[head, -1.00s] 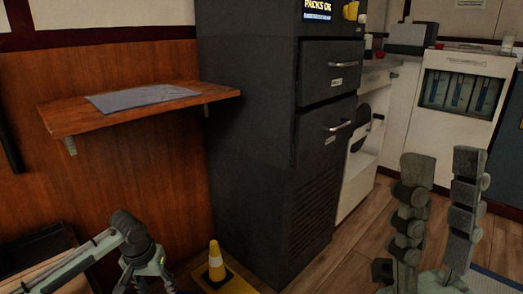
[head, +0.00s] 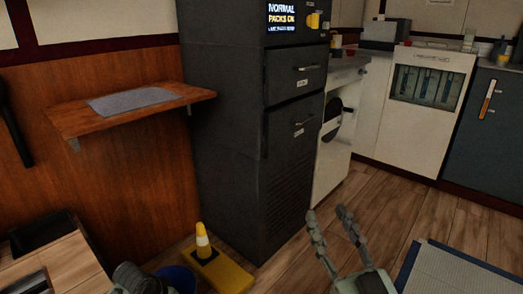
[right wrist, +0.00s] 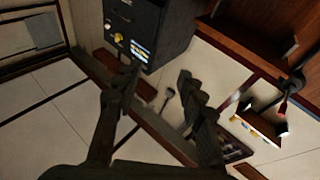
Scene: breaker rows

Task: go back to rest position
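My right gripper (head: 327,212) is at the bottom centre-right of the head view, in front of the wooden floor. Its two grey fingers stand apart with nothing between them. The right wrist view also shows the open, empty fingers (right wrist: 160,82), with a tilted view of the room behind. Of my left arm, only a dark piece shows at the bottom edge of the head view, left of centre. Its fingers cannot be made out.
A dark cabinet (head: 225,130) with a lit screen stands at centre. A wooden shelf (head: 68,122) holds a grey mat (head: 135,100). A cone on a yellow base (head: 222,272) and a blue bucket (head: 176,277) stand below.

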